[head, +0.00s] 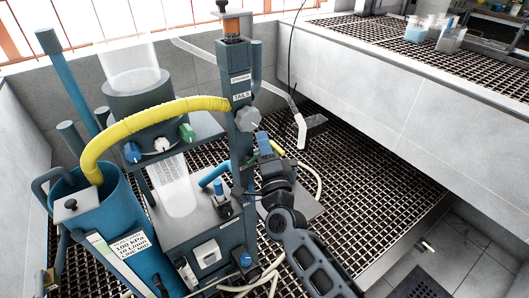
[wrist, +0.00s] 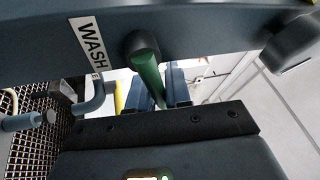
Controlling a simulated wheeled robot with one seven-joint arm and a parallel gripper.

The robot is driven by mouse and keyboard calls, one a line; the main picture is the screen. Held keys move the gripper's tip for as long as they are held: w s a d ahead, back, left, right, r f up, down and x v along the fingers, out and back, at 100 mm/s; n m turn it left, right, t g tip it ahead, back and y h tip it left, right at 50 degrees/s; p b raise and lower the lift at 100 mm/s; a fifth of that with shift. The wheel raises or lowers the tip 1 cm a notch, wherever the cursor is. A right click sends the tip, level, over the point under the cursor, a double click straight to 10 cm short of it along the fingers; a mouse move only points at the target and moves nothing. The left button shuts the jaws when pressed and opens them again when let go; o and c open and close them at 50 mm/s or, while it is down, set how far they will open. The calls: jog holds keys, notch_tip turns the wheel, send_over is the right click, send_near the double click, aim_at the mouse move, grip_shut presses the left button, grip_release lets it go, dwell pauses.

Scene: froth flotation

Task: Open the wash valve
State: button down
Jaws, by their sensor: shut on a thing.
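The wash valve shows in the wrist view as a green lever handle (wrist: 148,72) on a dark round hub, under a dark blue beam. A white WASH label (wrist: 87,45) is on the beam to its left. My gripper (wrist: 161,78) has its blue fingers shut on the green handle. In the head view my gripper (head: 265,146) is against the right side of the dark column, below the grey knob (head: 248,119).
The column (head: 240,95) carries a TAILS label. Left of it stand a blue tank (head: 118,238), a yellow hose (head: 150,107) and clear cylinders. A pale bent pipe (head: 298,125) is close behind my gripper. Black grating (head: 365,170) to the right is mostly clear.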

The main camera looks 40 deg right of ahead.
jog(key=shift+a+r+n+t+b, duration=0.15)
jog(key=shift+r+n+t+b, duration=0.3)
jog(key=shift+n, duration=0.55)
jog(key=c, duration=1.1)
grip_release()
jog(key=shift+y, duration=0.3)
jog(key=shift+c, duration=0.2)
jog(key=b+v, duration=0.1)
jog(key=v, duration=0.6)
jog(key=shift+s+a, duration=0.2)
jog(key=shift+s, duration=0.1)
jog(key=shift+f, duration=0.1)
jog(key=shift+c, duration=0.3)
